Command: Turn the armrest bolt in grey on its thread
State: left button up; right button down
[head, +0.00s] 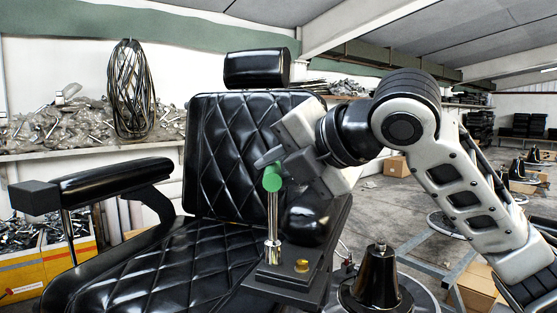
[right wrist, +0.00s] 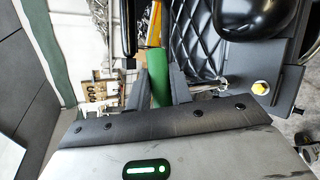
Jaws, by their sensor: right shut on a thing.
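My right gripper (head: 268,166) is shut on the green handle (head: 272,179) of an upright tool. In the right wrist view the green handle (right wrist: 158,75) lies between my two fingers (right wrist: 158,90). The tool's silver shaft (head: 272,215) runs down to a wider silver end (head: 272,252) at the dark armrest bracket (head: 290,284) on the chair's right side. The grey bolt cannot be told apart from that silver end, which may cover it. A gold bolt (head: 302,265) sits beside it on the bracket and also shows in the right wrist view (right wrist: 260,88). My left gripper is not in view.
The black quilted barber chair (head: 225,150) fills the middle, with its left armrest (head: 115,183) fitted. A black cone-shaped part (head: 378,275) stands low to the right of the bracket. Shelves with wrapped metal parts (head: 40,130) line the back wall. Open floor lies farther right.

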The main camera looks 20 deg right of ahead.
dwell(0.3)
jog(key=n+g+y, duration=0.2)
jog(key=n+y, duration=0.1)
jog(key=n, duration=0.1)
jog(key=shift+w+g+y, duration=0.15)
jog(key=shift+g+y, duration=0.15)
jog(key=shift+g, duration=0.1)
jog(key=shift+a+n, duration=0.2)
jog(key=shift+n, duration=0.2)
jog(key=shift+g+y, duration=0.3)
jog(key=shift+a+r+n+g+y, duration=0.1)
jog(key=shift+n+g+y, duration=0.6)
jog(key=shift+n+g, duration=0.35)
jog(key=shift+a+n+g+y, duration=0.1)
jog(key=shift+n+g+y, duration=0.4)
jog(key=shift+n+g, duration=0.65)
